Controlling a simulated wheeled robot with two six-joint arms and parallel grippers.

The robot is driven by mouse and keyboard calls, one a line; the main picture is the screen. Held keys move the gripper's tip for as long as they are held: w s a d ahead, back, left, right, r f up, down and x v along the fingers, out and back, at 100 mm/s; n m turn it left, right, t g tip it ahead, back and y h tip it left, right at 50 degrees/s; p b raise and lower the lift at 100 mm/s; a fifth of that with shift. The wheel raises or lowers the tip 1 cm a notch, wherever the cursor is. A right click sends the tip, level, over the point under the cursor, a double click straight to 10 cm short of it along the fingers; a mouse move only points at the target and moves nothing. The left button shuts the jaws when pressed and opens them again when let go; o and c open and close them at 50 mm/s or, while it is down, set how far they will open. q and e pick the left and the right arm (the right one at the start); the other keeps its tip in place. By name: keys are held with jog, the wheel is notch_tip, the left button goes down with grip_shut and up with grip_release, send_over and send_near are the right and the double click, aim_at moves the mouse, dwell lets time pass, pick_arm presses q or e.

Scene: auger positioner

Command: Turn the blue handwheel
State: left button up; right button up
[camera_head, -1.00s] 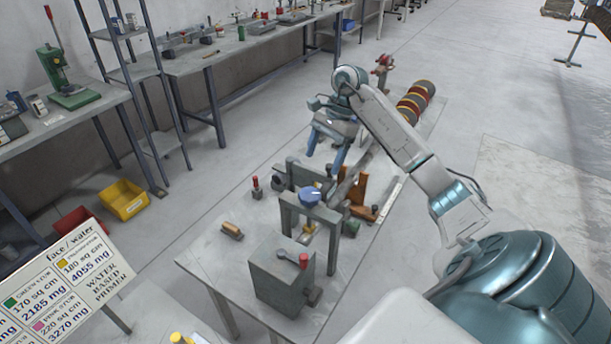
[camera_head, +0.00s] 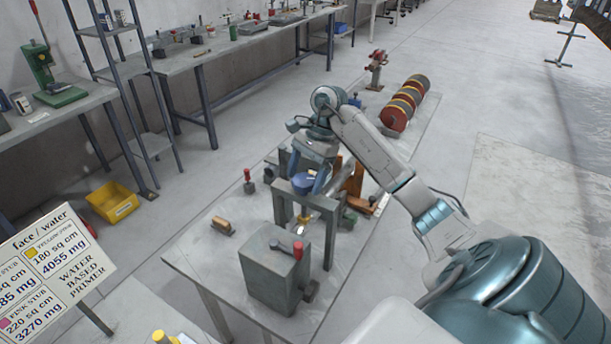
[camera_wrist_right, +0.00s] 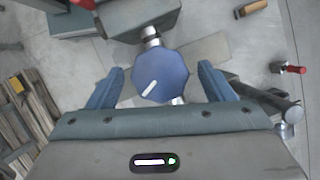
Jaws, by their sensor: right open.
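The blue handwheel (camera_head: 304,182) sits on top of a grey frame (camera_head: 318,199) on the workbench. In the right wrist view the handwheel (camera_wrist_right: 163,76) is a faceted blue knob with a white pointer mark. My right gripper (camera_head: 307,174) is above and around the handwheel in the head view. In the right wrist view the open blue fingers of the right gripper (camera_wrist_right: 161,70) stand on either side of the handwheel, with a visible gap at each side. Contact cannot be seen. My left gripper is not in view.
A grey box with a red-knobbed lever (camera_head: 275,270) stands at the bench's near end. A wooden-handled brush (camera_head: 222,226) and a red-topped tool (camera_head: 248,182) lie to the left. Red and dark rollers (camera_head: 404,103) are at the far end. A sign (camera_head: 50,265) stands at lower left.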

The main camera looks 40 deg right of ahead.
jog(key=c, duration=1)
jog(key=shift+o, duration=0.2)
